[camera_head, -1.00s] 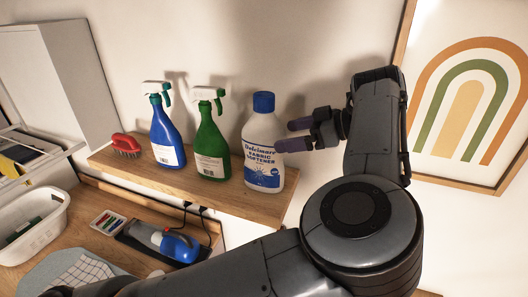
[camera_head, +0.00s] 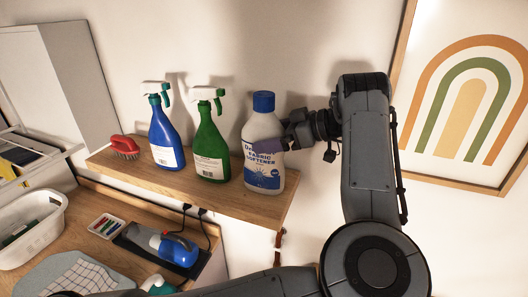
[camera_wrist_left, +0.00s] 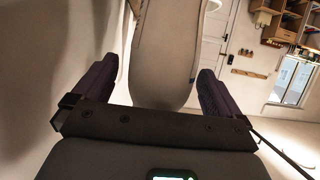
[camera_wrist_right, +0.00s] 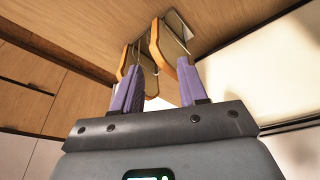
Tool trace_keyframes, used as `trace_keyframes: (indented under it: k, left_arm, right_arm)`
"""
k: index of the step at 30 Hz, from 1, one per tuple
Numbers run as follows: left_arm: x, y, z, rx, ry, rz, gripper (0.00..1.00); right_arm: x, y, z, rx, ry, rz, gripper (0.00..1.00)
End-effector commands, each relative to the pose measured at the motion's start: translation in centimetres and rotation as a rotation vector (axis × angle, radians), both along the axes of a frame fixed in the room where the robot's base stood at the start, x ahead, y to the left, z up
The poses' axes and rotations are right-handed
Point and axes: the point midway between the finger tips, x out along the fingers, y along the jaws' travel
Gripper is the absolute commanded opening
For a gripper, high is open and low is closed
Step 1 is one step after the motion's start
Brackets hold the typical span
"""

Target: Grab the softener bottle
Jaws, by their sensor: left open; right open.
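The softener bottle (camera_head: 263,166), white with a blue cap and a blue label, stands upright at the right end of the wooden wall shelf. The far finger is hidden in the head view. My right gripper (camera_wrist_right: 155,88) is open, seen only in the right wrist view.
The green spray bottle (camera_head: 209,145) stands close left of the softener, then the blue spray bottle (camera_head: 165,138) and the red brush (camera_head: 124,146). A framed picture (camera_head: 470,95) hangs at the right. Orange-edged hanging items (camera_wrist_right: 160,62) are near my right fingers.

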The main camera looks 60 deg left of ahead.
Motion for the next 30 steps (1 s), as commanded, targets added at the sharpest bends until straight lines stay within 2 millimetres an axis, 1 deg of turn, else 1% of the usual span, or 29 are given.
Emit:
trace_keyframes:
  k: [1,2,18,20,21,30]
  left_arm:
    - [0.01,-0.01,0.00,0.000,0.000,0.000,0.98]
    - [0.00,0.00,0.01,0.000,0.000,0.000,0.93]
    - [0.00,0.00,0.02,0.000,0.000,0.001,0.11]
    - [0.00,0.00,0.02,0.000,0.000,0.001,0.01]
    - [-0.01,-0.01,0.02,0.000,0.000,0.001,0.00]
    - [-0.02,0.00,0.37,0.005,-0.001,0.002,0.00]
  right_arm:
    - [0.00,-0.05,0.00,-0.002,0.000,0.001,0.43]
    - [0.00,-0.07,0.00,-0.003,0.000,0.002,0.43]
    - [0.00,-0.07,0.00,-0.003,0.000,0.002,0.43]
    - [0.01,-0.04,0.00,-0.001,0.000,0.001,0.43]
    - [0.00,-0.01,0.00,0.000,0.000,0.000,0.43]
    - [0.01,0.09,0.05,0.004,0.000,-0.003,0.43]
